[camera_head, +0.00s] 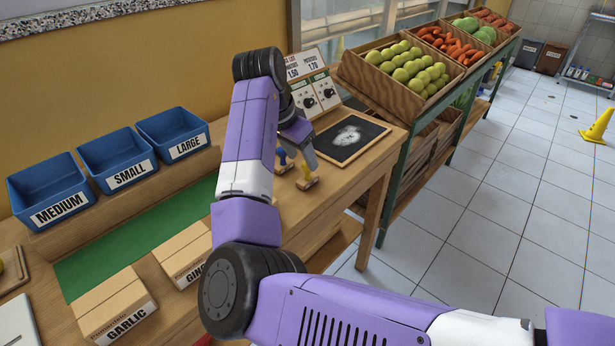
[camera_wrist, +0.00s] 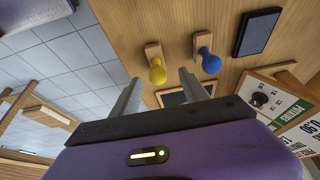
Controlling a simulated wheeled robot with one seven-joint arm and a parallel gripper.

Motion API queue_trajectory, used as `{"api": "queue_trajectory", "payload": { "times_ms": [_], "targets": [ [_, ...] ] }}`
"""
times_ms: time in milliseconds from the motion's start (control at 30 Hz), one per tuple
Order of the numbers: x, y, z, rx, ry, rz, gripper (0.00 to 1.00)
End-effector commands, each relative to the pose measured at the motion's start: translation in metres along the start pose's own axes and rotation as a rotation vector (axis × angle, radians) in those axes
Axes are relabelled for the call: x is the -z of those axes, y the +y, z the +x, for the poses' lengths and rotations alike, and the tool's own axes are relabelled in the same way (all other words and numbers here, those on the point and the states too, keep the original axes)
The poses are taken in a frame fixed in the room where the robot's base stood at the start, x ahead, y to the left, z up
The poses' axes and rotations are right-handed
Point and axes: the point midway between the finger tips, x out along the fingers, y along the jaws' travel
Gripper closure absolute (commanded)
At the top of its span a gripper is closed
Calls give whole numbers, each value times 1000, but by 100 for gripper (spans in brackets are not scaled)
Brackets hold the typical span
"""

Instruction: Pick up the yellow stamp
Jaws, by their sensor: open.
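The yellow stamp (camera_head: 307,180) stands on the wooden counter, with a yellow knob handle and a wooden base. In the wrist view the yellow stamp (camera_wrist: 157,72) appears between and beyond my fingertips. The blue stamp (camera_wrist: 210,62) stands just to its right there; in the head view the blue stamp (camera_head: 281,158) is left of the yellow one and partly hidden by my arm. My gripper (camera_wrist: 160,80) is open and empty, its fingers pointing at the yellow stamp. In the head view my gripper (camera_head: 303,155) is close to the stamps and partly hidden by my wrist.
A black slate in a wooden frame (camera_head: 374,143) lies right of the stamps. A dial panel and price signs (camera_head: 307,66) stand behind. Blue bins (camera_head: 117,158), a green mat (camera_head: 88,262) and cartons (camera_head: 122,305) are to the left. Produce crates (camera_head: 377,98) stand at right.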

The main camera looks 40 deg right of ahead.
Motion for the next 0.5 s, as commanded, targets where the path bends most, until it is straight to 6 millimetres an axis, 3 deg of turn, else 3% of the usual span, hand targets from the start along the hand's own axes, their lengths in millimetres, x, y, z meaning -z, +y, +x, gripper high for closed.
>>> {"api": "queue_trajectory", "payload": {
  "times_ms": [500],
  "targets": [
    [4,5,63,1,1,-1,47]
  ]
}}
